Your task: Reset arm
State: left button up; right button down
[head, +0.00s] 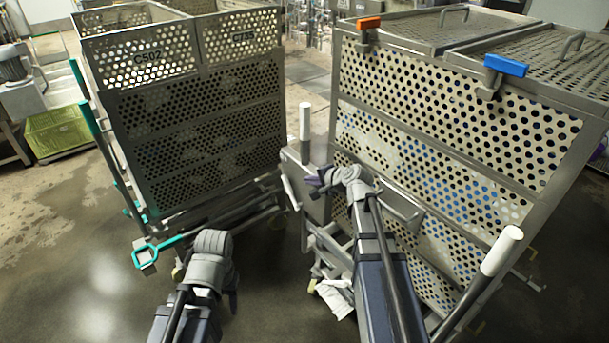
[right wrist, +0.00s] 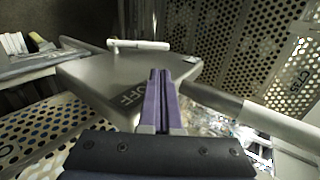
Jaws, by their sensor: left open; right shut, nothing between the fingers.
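My right gripper (head: 315,182) reaches up the middle of the head view, beside a grey metal box (head: 296,163) on the right cart. Its purple fingers are shut with nothing between them. In the right wrist view the closed fingers (right wrist: 160,85) lie in front of the box's flat face (right wrist: 110,82), which carries the letters "OFF"; I cannot tell if they touch. My left gripper (head: 232,302) is low in the head view, over the floor in front of the left cart. It is open and empty, pointing down and largely hidden behind its wrist.
A perforated basket cart (head: 190,100) marked C502 stands at left with a teal handle (head: 146,254). A lidded perforated cart (head: 450,120) stands at right with orange (head: 369,22) and blue (head: 506,65) clips and white-gripped handles (head: 502,250). Wet floor (head: 85,285) is free at lower left.

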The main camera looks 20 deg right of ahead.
jog(key=s+a+f+n+g+p, duration=0.1)
jog(key=s+a+n+g+p, duration=0.35)
jog(key=a, duration=0.65)
jog(key=s+a+n+g+h+p, duration=0.2)
jog(key=s+n, duration=0.4)
jog(key=s, duration=0.5)
jog(key=s+a+n+g+h+p, duration=0.2)
jog(key=s+a+n, duration=0.4)
jog(key=s, duration=0.6)
jog(key=shift+a+r+n+g+h+p, duration=0.15)
jog(key=shift+r+n+g+h+p, duration=0.2)
jog(key=shift+n+g+h, duration=0.55)
jog(key=shift+m+g+y, duration=0.25)
jog(key=shift+y, duration=0.05)
